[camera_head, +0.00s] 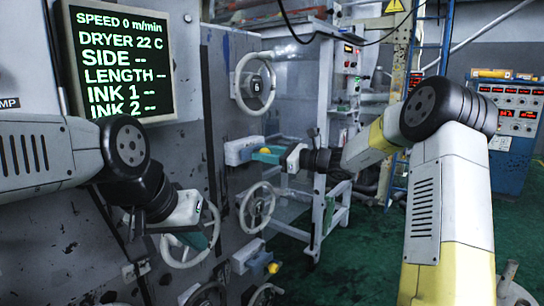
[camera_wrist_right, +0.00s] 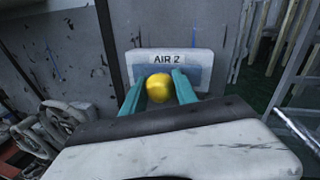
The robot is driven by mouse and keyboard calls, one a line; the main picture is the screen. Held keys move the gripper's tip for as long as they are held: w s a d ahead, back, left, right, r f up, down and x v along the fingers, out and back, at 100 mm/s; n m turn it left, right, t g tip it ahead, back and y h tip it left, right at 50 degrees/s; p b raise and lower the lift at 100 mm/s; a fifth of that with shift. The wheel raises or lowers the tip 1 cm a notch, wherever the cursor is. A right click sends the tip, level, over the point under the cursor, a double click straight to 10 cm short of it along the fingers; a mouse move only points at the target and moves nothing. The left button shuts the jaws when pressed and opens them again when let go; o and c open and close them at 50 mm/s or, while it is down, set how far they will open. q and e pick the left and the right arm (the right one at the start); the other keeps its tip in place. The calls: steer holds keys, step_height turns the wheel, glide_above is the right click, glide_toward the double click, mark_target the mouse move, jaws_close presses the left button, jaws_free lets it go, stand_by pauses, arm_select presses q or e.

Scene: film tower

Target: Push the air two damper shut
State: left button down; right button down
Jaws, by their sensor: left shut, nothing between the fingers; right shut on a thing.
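The air two damper (camera_wrist_right: 200,58) is a pale plate labelled AIR 2 with a blue-grey slot. Its yellow ball knob (camera_wrist_right: 160,90) sits between the teal fingers of my right gripper (camera_wrist_right: 157,80), which is shut on it. In the head view the damper plate (camera_head: 236,151) stands on the grey machine panel, with the right gripper (camera_head: 268,152) at its knob, reaching in from the right. How far the knob sits along its travel is unclear. My left gripper (camera_head: 207,241) is shut and empty, pointing down in front of a lower handwheel.
A similar plate with a yellow knob (camera_head: 273,267) sits lower on the panel. Handwheels (camera_head: 257,207) stick out above and below the damper. A display screen (camera_head: 120,60) hangs upper left. A blue control cabinet (camera_head: 515,120) stands far right. Green floor (camera_head: 345,265) is open below my right arm.

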steer(key=c, duration=1)
jaws_free()
steer(key=shift+o, duration=0.2)
steer(key=v, duration=0.7)
steer(key=shift+d, duration=0.35)
steer(key=shift+s, duration=0.15)
steer(key=s+a+f+n+g+h, duration=0.1)
steer(key=s+n+g+h, duration=0.15)
steer(key=s+n, duration=0.45)
steer(key=s+a+f+n+g+h, duration=0.15)
steer(key=s+n+h, duration=0.25)
steer(key=s, duration=0.8)
steer(key=s+d+f+n+t+h, duration=0.2)
steer(key=s+d+n+h, duration=0.5)
steer(key=s+d+n, duration=0.3)
steer(key=s+d, duration=0.3)
steer(key=s, duration=0.2)
steer(key=shift+s+f+t+h, duration=0.2)
steer(key=shift+s+t+h, duration=0.1)
steer(key=shift+s+h, duration=0.1)
